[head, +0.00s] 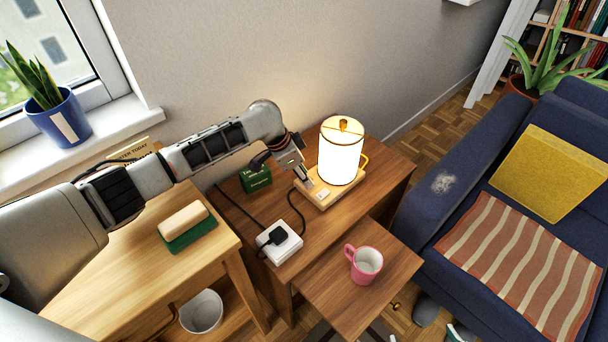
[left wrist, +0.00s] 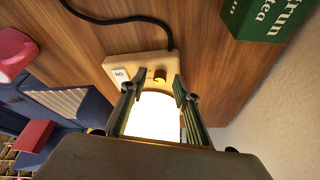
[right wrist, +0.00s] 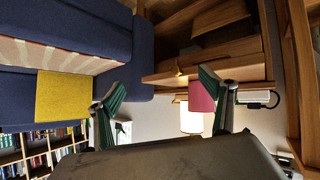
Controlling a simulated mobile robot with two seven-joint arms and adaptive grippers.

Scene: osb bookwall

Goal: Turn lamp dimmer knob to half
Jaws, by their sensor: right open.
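The lamp (head: 341,152) is lit, with a white shade on a wooden base (head: 334,198), on the brown side table. My right gripper (right wrist: 165,88) is open and empty, away from the lamp (right wrist: 191,120).
A green tea box (head: 256,178) stands behind my left gripper. A white socket block (head: 279,243) with a plug and black cable lies in front. A pink mug (head: 364,264) stands on the lower right surface. A blue sofa (head: 440,185) is at right.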

